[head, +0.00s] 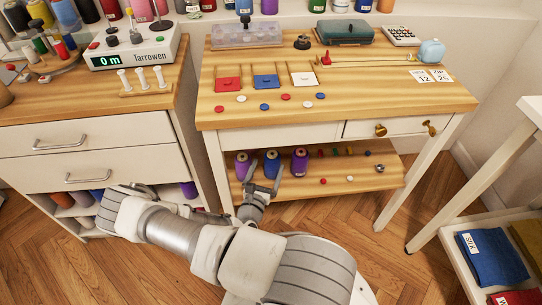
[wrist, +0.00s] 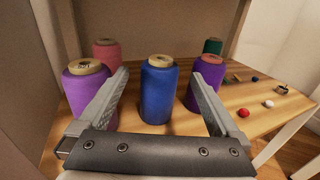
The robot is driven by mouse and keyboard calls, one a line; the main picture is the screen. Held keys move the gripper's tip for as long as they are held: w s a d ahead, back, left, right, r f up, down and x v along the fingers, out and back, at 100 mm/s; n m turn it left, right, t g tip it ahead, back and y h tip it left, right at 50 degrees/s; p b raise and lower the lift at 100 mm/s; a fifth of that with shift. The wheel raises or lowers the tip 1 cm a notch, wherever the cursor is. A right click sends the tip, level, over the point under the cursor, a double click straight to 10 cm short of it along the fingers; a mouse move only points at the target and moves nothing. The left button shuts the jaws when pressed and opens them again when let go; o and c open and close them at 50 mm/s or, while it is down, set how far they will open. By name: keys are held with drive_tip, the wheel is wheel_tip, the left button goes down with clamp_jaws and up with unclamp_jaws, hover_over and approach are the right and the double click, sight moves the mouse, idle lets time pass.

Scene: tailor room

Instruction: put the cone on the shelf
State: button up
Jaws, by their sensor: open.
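A blue thread cone (wrist: 158,95) stands upright on the wooden lower shelf (wrist: 132,148) under the table, between my fingers as seen in the wrist view. It also shows in the head view (head: 272,160). My gripper (head: 264,178) is open, with one finger (wrist: 108,98) on each side of the blue cone; I cannot tell whether either touches it. A purple cone (wrist: 84,92) stands on the left and another purple cone (wrist: 209,78) on the right, each partly covered by a finger. The task does not say which cone it means.
A red cone (wrist: 106,52) and a green cone (wrist: 212,46) stand farther back. Small balls, including a red one (wrist: 243,113), lie on the shelf's right side. The tabletop (head: 440,98) above limits headroom. A drawer cabinet (head: 100,137) stands close on the left.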

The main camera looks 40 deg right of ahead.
drive_tip(key=p+v, duration=0.1)
drive_tip(key=v, duration=0.5)
drive_tip(key=shift+s+a, duration=0.1)
idle(0.4)
